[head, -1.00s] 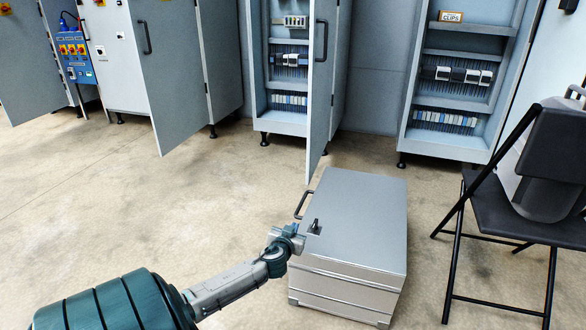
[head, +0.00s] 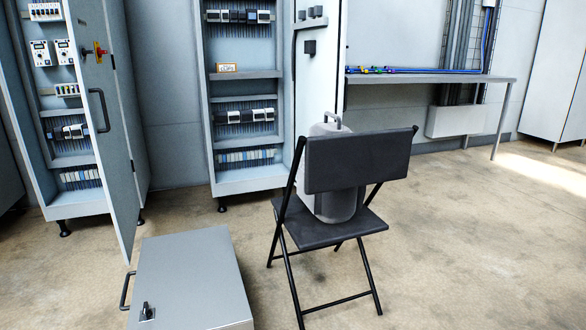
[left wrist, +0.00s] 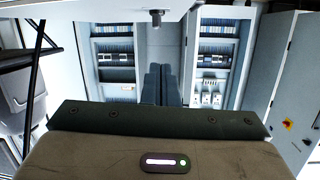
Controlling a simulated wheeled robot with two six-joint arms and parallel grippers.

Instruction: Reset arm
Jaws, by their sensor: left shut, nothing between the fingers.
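My left gripper (left wrist: 165,88) shows in the left wrist view, where its two dark fingers are together with nothing between them. It is clear of everything, with open cabinets behind it. No arm or gripper of mine shows in the head view. My right gripper is not in view.
A grey metal box (head: 190,278) with a handle stands on the floor at lower left. A black folding chair (head: 357,160) with a grey canister (head: 333,205) stands beside it. Open electrical cabinets (head: 240,130) and a wall bench (head: 430,78) line the back. Floor at right is clear.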

